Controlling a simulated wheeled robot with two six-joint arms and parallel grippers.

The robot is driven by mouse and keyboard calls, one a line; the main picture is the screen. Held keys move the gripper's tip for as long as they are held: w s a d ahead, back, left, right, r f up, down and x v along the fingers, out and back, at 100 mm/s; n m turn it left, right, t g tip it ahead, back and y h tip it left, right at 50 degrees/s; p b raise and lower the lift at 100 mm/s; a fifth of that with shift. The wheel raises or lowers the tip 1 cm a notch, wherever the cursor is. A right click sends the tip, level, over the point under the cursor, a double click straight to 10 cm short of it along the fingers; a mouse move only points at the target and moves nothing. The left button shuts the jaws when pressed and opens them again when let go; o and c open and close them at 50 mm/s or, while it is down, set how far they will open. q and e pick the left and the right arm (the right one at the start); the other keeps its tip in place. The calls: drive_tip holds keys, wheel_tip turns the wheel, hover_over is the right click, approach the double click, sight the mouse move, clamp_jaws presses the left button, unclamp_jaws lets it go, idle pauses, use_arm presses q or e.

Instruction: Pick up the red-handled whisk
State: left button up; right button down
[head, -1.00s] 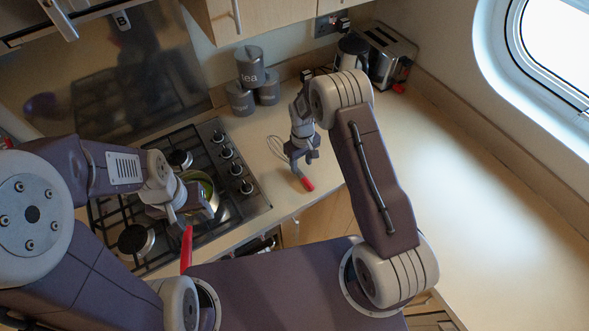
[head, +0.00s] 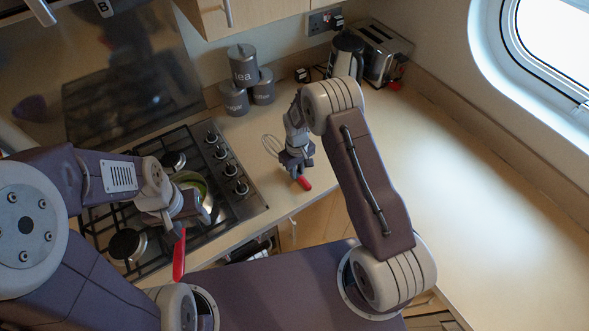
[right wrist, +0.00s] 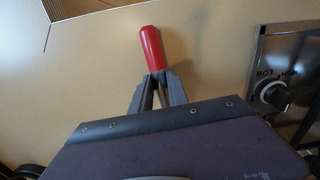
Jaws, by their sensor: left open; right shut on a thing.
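The red-handled whisk (head: 304,183) lies on the counter right of the hob, its wire loops (head: 271,145) toward the back left. My right gripper (head: 297,166) is down at the counter, shut on the whisk. In the right wrist view, the red handle (right wrist: 152,48) sticks out beyond the closed fingers (right wrist: 158,90), which hide the part they grip. My left gripper (head: 178,217) is open above the front of the hob, beside a pan.
The gas hob (head: 228,215) holds a metal pan (head: 207,197) with something green inside. A long red handle (head: 179,256) shows below my left gripper. Grey canisters (head: 243,65), a kettle (head: 345,55) and a toaster (head: 382,52) stand at the back. The right counter (head: 470,190) is clear.

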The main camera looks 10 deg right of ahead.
wheel_tip(320, 180, up, 5)
drive_tip(key=p, duration=0.3)
drive_tip(key=shift+f, duration=0.2)
drive_tip(key=s+d+r+p, duration=0.6)
drive_tip(key=s+d, duration=0.1)
drive_tip(key=d, duration=0.1)
drive_tip(key=shift+s+d, duration=0.35)
drive_tip(key=shift+d, duration=0.05)
drive_tip(key=shift+r, duration=0.1)
